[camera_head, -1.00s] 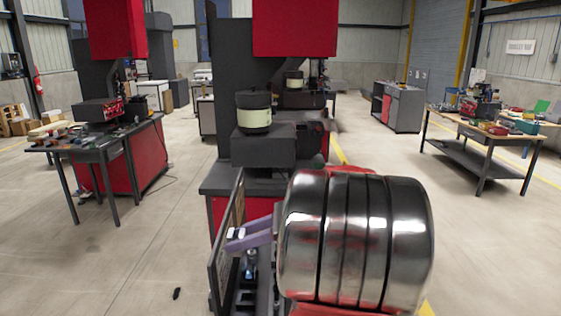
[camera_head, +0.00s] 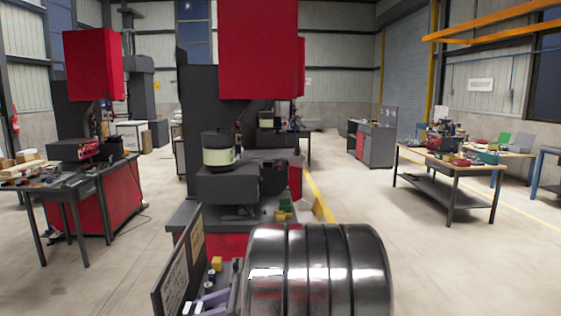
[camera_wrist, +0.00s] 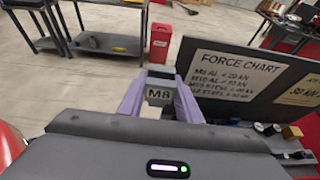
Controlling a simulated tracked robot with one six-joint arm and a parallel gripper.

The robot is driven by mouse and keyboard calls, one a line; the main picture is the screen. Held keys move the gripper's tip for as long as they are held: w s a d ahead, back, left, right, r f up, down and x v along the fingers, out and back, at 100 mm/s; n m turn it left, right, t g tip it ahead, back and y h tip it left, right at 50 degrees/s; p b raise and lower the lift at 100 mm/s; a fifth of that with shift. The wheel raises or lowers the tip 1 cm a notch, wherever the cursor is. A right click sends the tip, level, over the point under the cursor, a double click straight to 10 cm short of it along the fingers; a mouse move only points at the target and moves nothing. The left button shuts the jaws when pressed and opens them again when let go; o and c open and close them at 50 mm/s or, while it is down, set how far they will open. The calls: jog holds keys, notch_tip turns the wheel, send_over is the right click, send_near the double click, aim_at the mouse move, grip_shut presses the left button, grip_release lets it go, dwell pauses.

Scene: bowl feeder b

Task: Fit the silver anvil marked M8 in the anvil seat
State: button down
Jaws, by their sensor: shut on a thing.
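The silver anvil (camera_wrist: 159,97) marked M8 is held between the two purple fingers of my gripper (camera_wrist: 160,80) in the wrist view. The mark faces the camera and the fingers touch the block on both sides. In the head view the purple fingers (camera_head: 212,300) show low in the picture, just left of my large metallic arm joint, which hides much of that area. The central press machine (camera_head: 230,185) stands ahead. I cannot make out the anvil seat in either view.
A dark board with a force chart (camera_wrist: 238,68) stands right of the gripper. Small dark cylinders (camera_wrist: 266,128) and a yellow block (camera_wrist: 291,132) lie right of the fingers. A red bin (camera_wrist: 160,42) stands on the floor beyond. A workbench (camera_head: 450,160) stands at right; open floor lies between.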

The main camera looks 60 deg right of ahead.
jog(key=w+a+f, duration=0.3)
jog(key=a+f, duration=0.4)
jog(key=f, duration=0.2)
jog(key=w+a+f+m+h, duration=0.1)
jog(key=w+a+f, duration=0.1)
jog(key=a+f, duration=0.6)
jog(key=w+a+f+t, duration=0.1)
jog(key=w+a+f, duration=0.2)
jog(key=a+f, duration=0.5)
notch_tip(320, 180, down, 4)
jog(key=shift+w+a+r+m, duration=0.15)
jog(key=shift+w+r+m, duration=0.05)
jog(key=shift+w+m, duration=0.1)
